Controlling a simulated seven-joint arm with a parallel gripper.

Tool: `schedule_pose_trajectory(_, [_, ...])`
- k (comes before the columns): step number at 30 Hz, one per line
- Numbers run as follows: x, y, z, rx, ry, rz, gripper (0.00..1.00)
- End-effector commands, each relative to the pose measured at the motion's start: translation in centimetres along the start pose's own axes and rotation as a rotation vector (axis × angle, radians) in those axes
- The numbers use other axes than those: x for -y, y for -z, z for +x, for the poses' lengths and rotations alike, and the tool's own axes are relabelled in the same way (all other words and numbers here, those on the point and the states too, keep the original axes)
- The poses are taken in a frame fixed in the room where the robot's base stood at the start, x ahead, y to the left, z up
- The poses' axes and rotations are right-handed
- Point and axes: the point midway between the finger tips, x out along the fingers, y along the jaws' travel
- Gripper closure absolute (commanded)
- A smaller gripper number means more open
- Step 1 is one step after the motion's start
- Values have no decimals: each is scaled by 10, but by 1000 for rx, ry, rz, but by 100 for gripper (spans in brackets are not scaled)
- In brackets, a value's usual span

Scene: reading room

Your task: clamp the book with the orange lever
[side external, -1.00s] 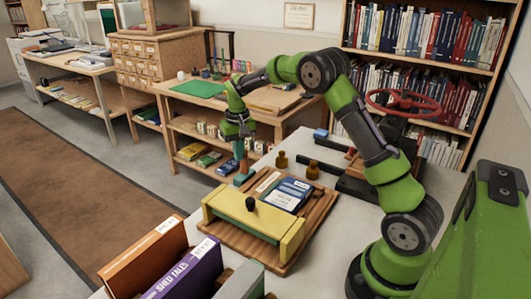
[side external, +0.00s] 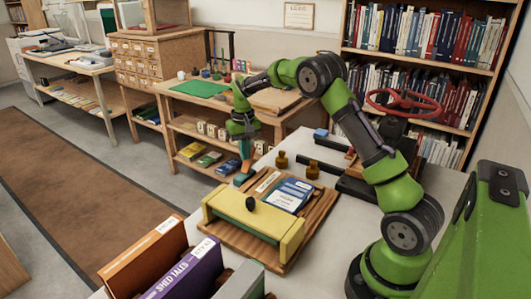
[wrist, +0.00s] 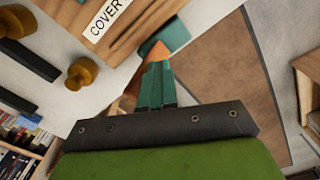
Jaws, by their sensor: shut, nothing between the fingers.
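The blue book (side external: 291,194) lies on a wooden board (side external: 306,236) behind a yellow bar (side external: 262,222) with a black knob. My gripper (side external: 246,172) points down at the board's far left corner. Its teal fingers are together and empty in the wrist view (wrist: 155,85). A teal piece (wrist: 170,36) lies just past the fingertips by the board's edge. An orange part (wrist: 126,104) shows beside the fingers, mostly hidden behind them; I take it for the lever, but its full shape and any contact cannot be told.
Two brass knobs (side external: 282,160) stand on the table behind the board. A black press with a red wheel (side external: 402,104) is at the back right. Upright books (side external: 183,272) stand at the front left. The floor is open left of the table.

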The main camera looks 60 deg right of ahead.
Motion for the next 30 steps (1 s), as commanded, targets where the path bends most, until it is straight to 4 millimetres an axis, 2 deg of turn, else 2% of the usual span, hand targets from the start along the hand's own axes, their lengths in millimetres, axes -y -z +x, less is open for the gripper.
schedule_pose_trajectory(13, [-4,5,-1,-13,-6,-4,100])
schedule_pose_trajectory(25, [10,-3,-1,-9,-3,-3,100])
schedule_pose_trajectory(30, [10,-3,-13,-10,-1,-2,100])
